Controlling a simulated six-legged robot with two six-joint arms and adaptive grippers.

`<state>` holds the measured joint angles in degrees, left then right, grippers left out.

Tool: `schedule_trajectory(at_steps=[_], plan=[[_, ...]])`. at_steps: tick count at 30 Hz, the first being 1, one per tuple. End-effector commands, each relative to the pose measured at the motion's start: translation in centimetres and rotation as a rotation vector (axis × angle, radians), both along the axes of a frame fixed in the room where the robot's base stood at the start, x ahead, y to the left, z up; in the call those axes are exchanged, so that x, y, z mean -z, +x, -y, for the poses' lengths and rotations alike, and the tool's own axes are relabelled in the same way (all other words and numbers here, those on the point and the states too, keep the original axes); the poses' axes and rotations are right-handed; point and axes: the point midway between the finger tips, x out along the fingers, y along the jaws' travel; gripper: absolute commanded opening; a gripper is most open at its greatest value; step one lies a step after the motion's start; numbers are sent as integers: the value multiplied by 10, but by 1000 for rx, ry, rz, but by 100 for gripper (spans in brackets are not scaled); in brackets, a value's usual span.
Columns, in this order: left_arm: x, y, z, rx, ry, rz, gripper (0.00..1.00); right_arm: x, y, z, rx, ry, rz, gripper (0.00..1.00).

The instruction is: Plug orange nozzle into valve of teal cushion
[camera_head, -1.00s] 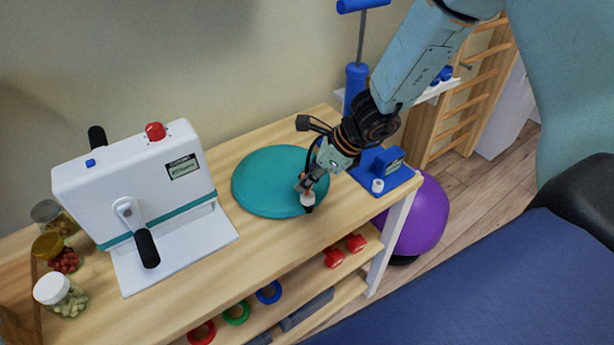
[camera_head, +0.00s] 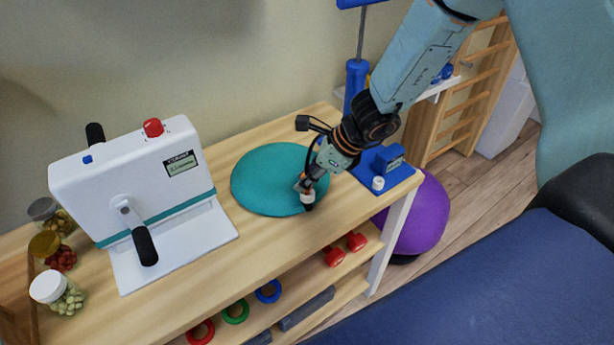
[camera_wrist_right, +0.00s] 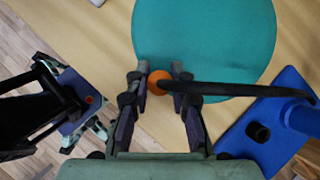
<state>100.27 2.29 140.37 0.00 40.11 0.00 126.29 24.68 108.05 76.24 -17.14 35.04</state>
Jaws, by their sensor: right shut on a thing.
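The teal cushion (camera_head: 268,178) lies flat on the wooden table; it also shows in the right wrist view (camera_wrist_right: 205,40). My right gripper (camera_head: 307,188) points down at the cushion's near right edge. It is shut on the orange nozzle (camera_wrist_right: 158,82), which shows as a round orange end between the fingertips (camera_wrist_right: 160,86), with a black hose running right. In the head view a pale piece and a dark tip show below the fingers at the cushion's rim. The valve is not clearly seen, so I cannot tell whether the nozzle is in it. My left gripper is not in view.
A blue pump base (camera_head: 402,176) stands right of the cushion. A white press-like machine (camera_head: 135,180) with a black-gripped handle and several jars stand on the left. Red weights and coloured rings lie on the shelf below. A purple ball (camera_head: 425,215) and blue couch (camera_head: 500,290) are right.

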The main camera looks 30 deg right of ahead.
Motion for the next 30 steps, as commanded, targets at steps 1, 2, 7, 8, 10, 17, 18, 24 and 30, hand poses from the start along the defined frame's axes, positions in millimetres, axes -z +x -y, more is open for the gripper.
schedule_trajectory(at_steps=[1,2,7,8,10,17,18,24,30], plan=[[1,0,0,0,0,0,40,1,0,0,0,0,0,0],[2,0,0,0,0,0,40,1,0,0,0,0,0,0],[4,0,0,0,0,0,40,3,0,0,0,0,0,0],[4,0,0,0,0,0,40,4,0,0,0,0,0,0],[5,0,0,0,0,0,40,4,0,0,0,0,0,0],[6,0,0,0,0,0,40,5,0,0,0,0,0,33],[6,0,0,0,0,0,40,5,0,0,0,0,0,36],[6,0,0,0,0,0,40,5,0,0,0,0,0,48],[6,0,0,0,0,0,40,5,0,0,0,0,0,51]])
